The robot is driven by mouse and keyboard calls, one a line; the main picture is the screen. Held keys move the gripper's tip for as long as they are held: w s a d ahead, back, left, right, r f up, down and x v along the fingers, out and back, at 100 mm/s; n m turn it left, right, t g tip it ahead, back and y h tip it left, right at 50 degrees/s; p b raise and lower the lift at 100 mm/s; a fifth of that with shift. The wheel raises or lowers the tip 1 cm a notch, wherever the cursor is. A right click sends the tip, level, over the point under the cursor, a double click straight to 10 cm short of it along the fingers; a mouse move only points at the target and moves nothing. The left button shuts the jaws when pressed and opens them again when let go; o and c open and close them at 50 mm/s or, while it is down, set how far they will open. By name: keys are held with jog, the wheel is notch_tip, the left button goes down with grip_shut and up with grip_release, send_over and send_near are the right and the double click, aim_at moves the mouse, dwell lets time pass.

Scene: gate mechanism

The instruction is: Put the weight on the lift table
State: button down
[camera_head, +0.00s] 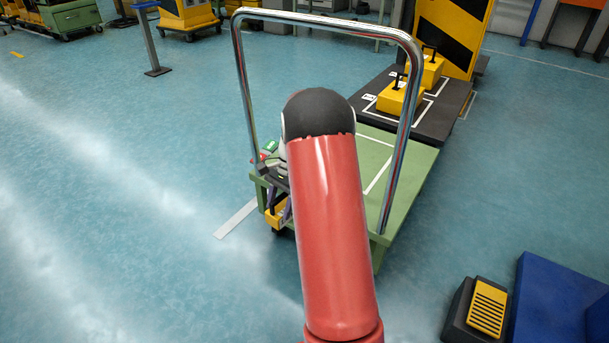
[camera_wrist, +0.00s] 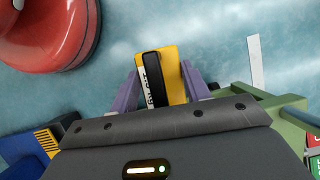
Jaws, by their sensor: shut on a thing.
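The weight is a yellow block (camera_wrist: 172,68) with a black handle and a white label. In the wrist view my gripper (camera_wrist: 160,85) has its purple fingers on either side of it, shut on it. In the head view the yellow weight (camera_head: 275,218) shows low beside the left edge of the green table, partly hidden by my gripper (camera_head: 285,208) and my red arm. The green table (camera_head: 408,165) has a tall chrome handle and a white outline on top; it appears to be the lift table. The arm hides part of its top.
A black platform (camera_head: 447,122) behind the table bears two yellow weights (camera_head: 400,98) beside a yellow-black striped panel (camera_head: 455,32). A pedal (camera_head: 487,307) and a blue box (camera_head: 560,305) are at bottom right. The chrome handle (camera_head: 240,85) arches around my arm.

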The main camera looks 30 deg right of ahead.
jog(key=s+a+f+n+g+h, duration=0.1)
jog(key=s+a+f+n+h, duration=0.1)
jog(key=a+f+n, duration=0.2)
jog(key=s+a+f+n+g+h, duration=0.2)
jog(key=a+f+n, duration=0.2)
jog(key=a+n, duration=0.6)
jog(key=shift+s+a+n, duration=0.3)
jog(key=shift+a, duration=0.5)
